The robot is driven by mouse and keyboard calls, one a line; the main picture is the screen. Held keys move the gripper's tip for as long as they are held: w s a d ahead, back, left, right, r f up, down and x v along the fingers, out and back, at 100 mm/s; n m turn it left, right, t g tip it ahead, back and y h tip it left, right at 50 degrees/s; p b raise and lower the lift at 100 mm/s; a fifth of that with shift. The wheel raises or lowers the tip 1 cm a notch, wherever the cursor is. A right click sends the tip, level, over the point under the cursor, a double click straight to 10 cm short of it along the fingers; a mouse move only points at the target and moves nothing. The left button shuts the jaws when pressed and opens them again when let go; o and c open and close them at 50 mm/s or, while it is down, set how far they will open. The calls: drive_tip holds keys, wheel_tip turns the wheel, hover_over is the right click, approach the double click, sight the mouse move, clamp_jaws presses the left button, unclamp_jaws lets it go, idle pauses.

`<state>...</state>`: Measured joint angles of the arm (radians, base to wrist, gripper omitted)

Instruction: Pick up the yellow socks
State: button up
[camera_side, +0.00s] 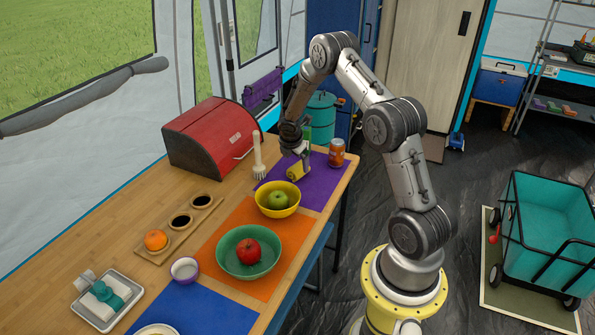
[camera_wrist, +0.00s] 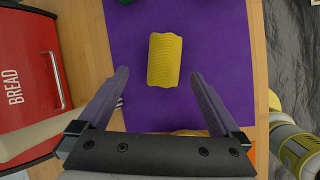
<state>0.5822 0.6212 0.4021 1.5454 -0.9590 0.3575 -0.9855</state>
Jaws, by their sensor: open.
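The yellow socks (camera_wrist: 165,60) are a small rolled bundle lying on the purple mat (camera_wrist: 215,50) in the wrist view. In the side view the yellow bundle (camera_side: 294,173) shows just below my gripper (camera_side: 302,160), partly hidden by it. In the wrist view my gripper (camera_wrist: 157,78) is open. Its two fingers are spread to the left and right, with nothing between them. The socks lie ahead of the fingertips, roughly centred on the gap and apart from both fingers.
A red bread box (camera_side: 213,138) and a white-handled brush (camera_side: 258,160) stand left of the purple mat. An orange can (camera_side: 337,152) is at the right. A yellow bowl with a green apple (camera_side: 278,198) sits in front. Bare purple mat surrounds the socks.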

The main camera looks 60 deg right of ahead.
sight(297, 166)
drive_tip(key=shift+x, duration=2.8)
drive_tip(key=shift+s, duration=0.1)
drive_tip(key=c, duration=1.2)
drive_tip(key=shift+c, duration=0.2)
drive_tip(key=shift+r, duration=0.1)
